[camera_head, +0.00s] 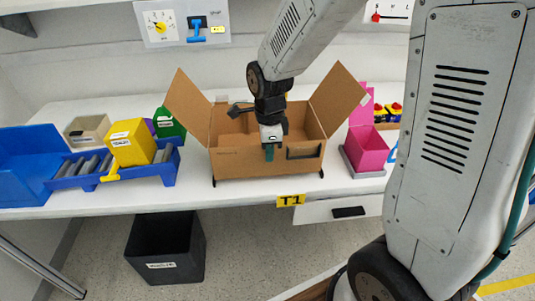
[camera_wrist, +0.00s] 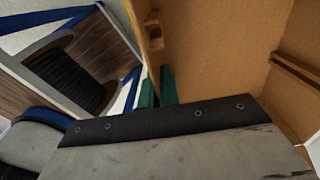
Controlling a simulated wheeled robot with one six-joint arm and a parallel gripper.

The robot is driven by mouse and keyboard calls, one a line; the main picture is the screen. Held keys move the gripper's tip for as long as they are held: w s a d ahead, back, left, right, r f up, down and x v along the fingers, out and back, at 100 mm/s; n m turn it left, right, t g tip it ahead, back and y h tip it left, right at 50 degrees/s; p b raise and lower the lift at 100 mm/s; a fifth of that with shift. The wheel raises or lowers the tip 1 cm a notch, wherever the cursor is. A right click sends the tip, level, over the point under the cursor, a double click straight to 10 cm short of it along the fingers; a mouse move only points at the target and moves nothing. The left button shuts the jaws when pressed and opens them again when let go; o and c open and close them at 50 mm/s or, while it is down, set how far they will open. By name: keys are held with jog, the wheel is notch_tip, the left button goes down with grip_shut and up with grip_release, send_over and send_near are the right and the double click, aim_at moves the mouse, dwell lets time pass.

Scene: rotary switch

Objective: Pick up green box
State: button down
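The green box (camera_head: 170,122) stands at the left of the table, behind a yellow box (camera_head: 132,142) that partly hides its left side. It is upright, with a white label on its front. My gripper (camera_head: 268,153) points down at the front wall of an open cardboard box (camera_head: 235,165), well to the right of the green box. In the wrist view its green fingers (camera_wrist: 157,88) stand close together with nothing seen between them. Their lower parts are hidden there. The green box is not seen in the wrist view.
A blue roller rack (camera_head: 68,178) holds the yellow box. A blue bin (camera_head: 25,165) and a beige bin (camera_head: 88,130) are at the left. A pink box (camera_head: 368,150) stands right of the cardboard box, whose flaps are raised. A black bin (camera_head: 165,248) is on the floor.

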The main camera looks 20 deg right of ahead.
aim_at(270, 174)
jog(key=shift+d+f, duration=0.2)
jog(key=shift+f, duration=1.5)
jog(key=shift+f, duration=0.15)
jog(key=c, duration=1.6)
grip_release()
jog(key=shift+c, duration=0.2)
